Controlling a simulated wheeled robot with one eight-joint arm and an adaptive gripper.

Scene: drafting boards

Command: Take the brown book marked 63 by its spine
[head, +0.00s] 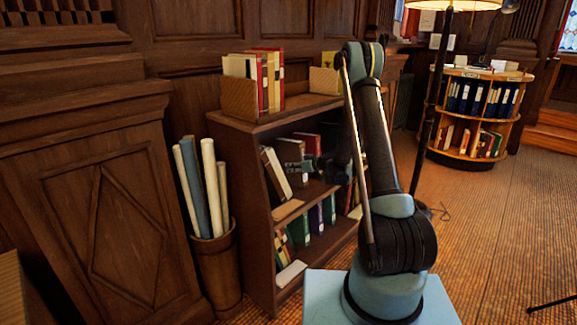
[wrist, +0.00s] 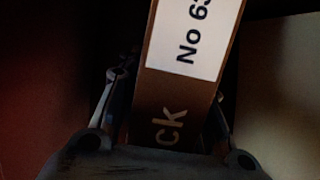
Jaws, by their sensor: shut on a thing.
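The brown book (wrist: 160,87) fills the middle of the wrist view, its spine towards me and slightly tilted. My gripper (wrist: 169,100) is shut on this book, one finger along each side of the spine. In the head view my gripper (head: 318,168) is at the upper shelf opening of the bookcase, dark and partly hidden by my arm. Which book there is the held one is hard to tell.
The wooden bookcase (head: 246,180) holds a leaning book (head: 276,172) left of my gripper and more books on the lower shelf. Red and yellow books (head: 265,80) stand on top. A bin of rolled papers (head: 217,270) stands at its left. A lamp pole (head: 432,100) stands to the right.

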